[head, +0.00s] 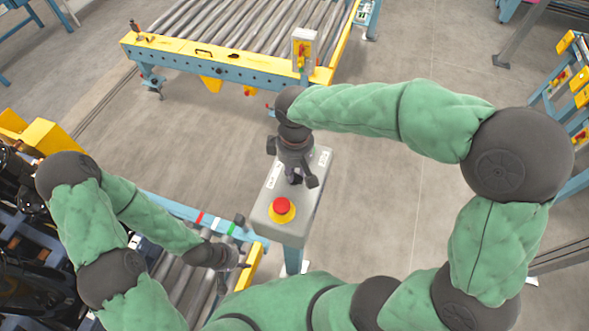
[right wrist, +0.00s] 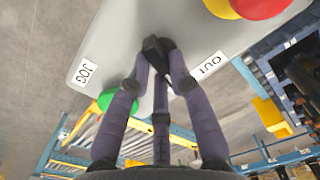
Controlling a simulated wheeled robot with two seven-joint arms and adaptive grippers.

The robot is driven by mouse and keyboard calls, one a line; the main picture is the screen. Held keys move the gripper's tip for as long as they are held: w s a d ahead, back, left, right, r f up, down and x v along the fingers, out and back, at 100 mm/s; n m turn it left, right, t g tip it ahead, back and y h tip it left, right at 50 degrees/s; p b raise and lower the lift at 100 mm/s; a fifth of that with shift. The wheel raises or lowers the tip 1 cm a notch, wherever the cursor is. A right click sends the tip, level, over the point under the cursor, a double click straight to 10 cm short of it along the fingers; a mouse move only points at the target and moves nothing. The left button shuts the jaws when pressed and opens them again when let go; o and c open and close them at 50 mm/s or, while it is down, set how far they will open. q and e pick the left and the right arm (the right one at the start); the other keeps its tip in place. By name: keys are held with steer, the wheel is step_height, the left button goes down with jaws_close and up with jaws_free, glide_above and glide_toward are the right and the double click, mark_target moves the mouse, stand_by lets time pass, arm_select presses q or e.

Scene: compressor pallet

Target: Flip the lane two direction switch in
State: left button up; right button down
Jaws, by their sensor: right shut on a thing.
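A grey control box (head: 262,212) on a blue post stands in the middle of the head view. My right gripper (head: 295,180) is over its top face. In the right wrist view its fingertips (right wrist: 157,48) come together on a small dark switch knob between a JOG label (right wrist: 87,71) and an OUT label (right wrist: 211,65). The fingers hide most of the knob, so its turn cannot be read. No lane number is readable. My left gripper (head: 238,267) hangs low over the rollers at the lower left, apart from the box; its opening is unclear.
A red stop button (head: 282,205) on a yellow base sits at the box's near end. A green round part (right wrist: 118,102) is beside the fingers. A roller conveyor (head: 225,65) with a yellow frame stands behind. Open grey floor lies right of the box.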

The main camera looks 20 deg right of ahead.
mark_target(295, 173)
steer(key=m+b, duration=0.1)
steer(key=m, duration=0.4)
steer(key=shift+s, duration=0.1)
steer(key=shift+m, duration=0.4)
steer(key=c, duration=1.1)
jaws_free()
step_height(295, 173, up, 12)
